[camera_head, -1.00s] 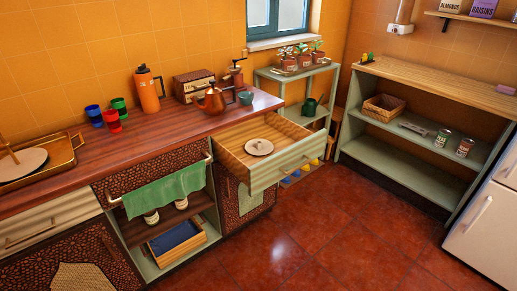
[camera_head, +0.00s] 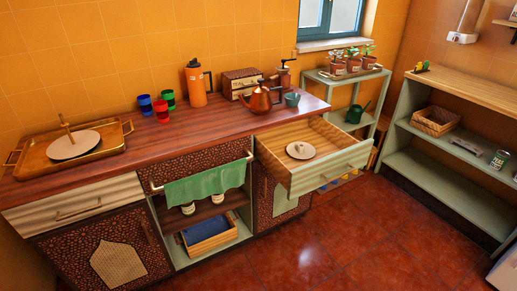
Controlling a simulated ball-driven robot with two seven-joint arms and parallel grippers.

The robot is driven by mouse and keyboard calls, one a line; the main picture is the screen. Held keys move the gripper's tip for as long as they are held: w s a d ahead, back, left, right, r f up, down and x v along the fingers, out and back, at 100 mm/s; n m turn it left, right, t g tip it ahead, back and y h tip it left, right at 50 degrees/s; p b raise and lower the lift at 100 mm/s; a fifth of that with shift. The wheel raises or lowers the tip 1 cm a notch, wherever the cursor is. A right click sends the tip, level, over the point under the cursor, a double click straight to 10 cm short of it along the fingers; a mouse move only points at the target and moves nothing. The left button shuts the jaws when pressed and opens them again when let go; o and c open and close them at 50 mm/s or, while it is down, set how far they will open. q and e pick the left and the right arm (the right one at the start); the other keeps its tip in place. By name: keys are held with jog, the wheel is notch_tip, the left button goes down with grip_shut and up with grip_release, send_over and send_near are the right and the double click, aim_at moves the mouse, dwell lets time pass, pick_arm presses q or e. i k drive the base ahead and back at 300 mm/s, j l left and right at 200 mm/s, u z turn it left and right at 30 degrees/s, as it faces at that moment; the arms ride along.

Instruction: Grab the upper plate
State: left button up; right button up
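A pale round plate (camera_head: 301,150) lies in the open drawer (camera_head: 318,165) under the right end of the counter. A small light-coloured item (camera_head: 299,147) sits on it; it is too small to name. Another pale plate (camera_head: 73,145) lies on the brass tray at the left end of the counter, with an upright wooden rod on it. I cannot tell whether either is one of a stack. Neither of my grippers is in view.
The wooden counter (camera_head: 185,127) holds red, blue and green cups, an orange flask (camera_head: 197,84), a radio and a copper kettle (camera_head: 261,98). A green towel (camera_head: 205,184) hangs from a rail below. The open drawer juts into the room. The red floor ahead is clear.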

aim_at(298, 150)
jog(key=i+l+u, duration=0.2)
jog(key=u, duration=0.15)
jog(key=i+l+u, duration=0.1)
jog(key=l+u, duration=0.25)
jog(key=i+l+u, duration=0.1)
jog(key=l+u, duration=0.3)
